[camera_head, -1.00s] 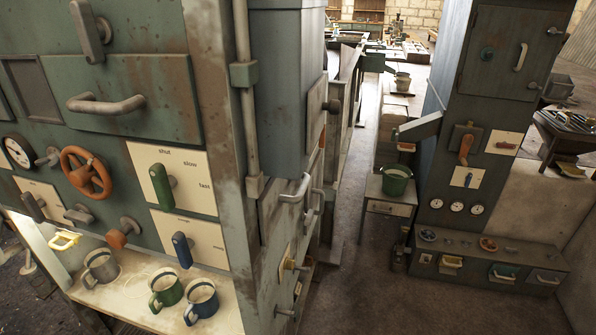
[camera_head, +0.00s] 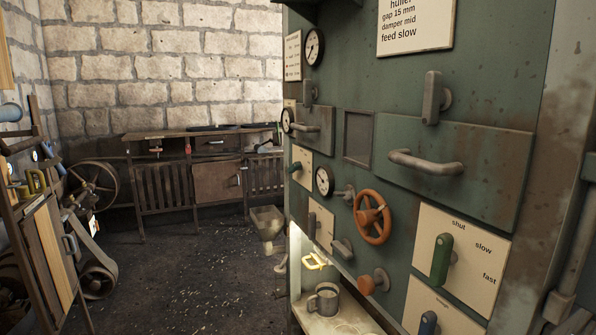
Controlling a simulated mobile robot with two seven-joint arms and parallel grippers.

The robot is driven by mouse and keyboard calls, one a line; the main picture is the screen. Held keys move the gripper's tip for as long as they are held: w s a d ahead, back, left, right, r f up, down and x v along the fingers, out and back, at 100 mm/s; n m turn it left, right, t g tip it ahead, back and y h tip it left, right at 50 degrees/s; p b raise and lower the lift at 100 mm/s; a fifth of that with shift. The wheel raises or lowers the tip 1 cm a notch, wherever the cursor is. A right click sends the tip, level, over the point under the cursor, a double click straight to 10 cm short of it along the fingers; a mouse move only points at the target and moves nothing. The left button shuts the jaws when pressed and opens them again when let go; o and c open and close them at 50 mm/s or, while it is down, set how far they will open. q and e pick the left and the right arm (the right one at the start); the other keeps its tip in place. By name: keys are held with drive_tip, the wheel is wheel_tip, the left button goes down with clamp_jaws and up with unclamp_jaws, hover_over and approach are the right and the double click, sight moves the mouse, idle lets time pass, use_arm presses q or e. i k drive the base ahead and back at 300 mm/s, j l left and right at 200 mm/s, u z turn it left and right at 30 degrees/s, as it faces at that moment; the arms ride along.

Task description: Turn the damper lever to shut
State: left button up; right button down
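No lever in view carries a readable damper label, so I cannot tell which is the damper lever. A card (camera_head: 415,22) above reads "damper mid" and "feed slow". Neither of my grippers is in view.
An orange handwheel (camera_head: 372,217), an orange knob (camera_head: 367,285) and a grey drawer handle (camera_head: 426,162) stick out from the cabinet. A grey mug (camera_head: 323,301) stands on the lit shelf below. A workbench (camera_head: 195,178) stands against the brick wall. The floor (camera_head: 190,275) between is mostly clear.

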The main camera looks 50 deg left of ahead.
sight(297, 166)
drive_tip(key=u, duration=1.65)
drive_tip(key=i+j+z, duration=0.25)
drive_tip(key=i+j, duration=0.15)
drive_tip(key=i+j+z, duration=0.25)
drive_tip(key=i+j, duration=0.15)
drive_tip(key=j, duration=0.1)
